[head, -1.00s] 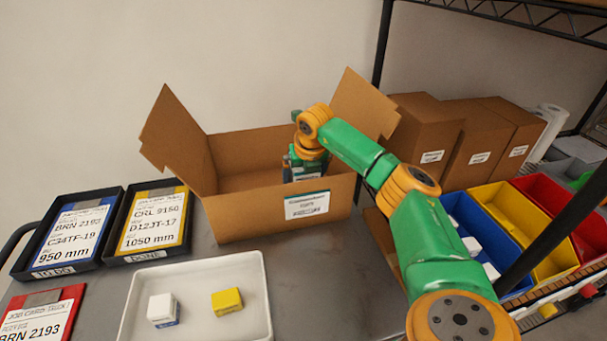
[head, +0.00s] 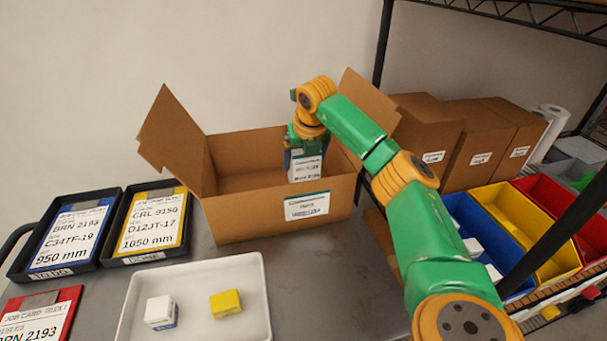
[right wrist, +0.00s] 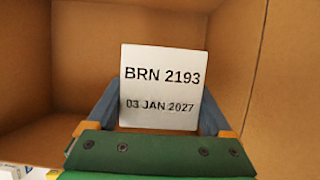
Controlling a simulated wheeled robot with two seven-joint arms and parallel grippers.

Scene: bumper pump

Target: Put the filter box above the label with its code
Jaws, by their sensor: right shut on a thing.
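The filter box (head: 306,170) is white with a dark side and a printed face. In the right wrist view this box (right wrist: 161,88) reads "BRN 2193" and "03 JAN 2027". My right gripper (head: 305,152) is shut on it, with a blue finger on each side. The gripper holds it upright inside the open cardboard carton (head: 230,222), near the carton's right side. The carton has a white label (head: 307,206) on its front, too small to read. My left gripper is not in view.
A red-framed job card (head: 35,318) reads "BRN 2193". Black trays hold a blue card (head: 72,235) and a yellow card (head: 152,222). A white tray (head: 255,290) holds a white box (head: 160,311) and a yellow box (head: 226,303). Coloured bins and closed cartons stand right.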

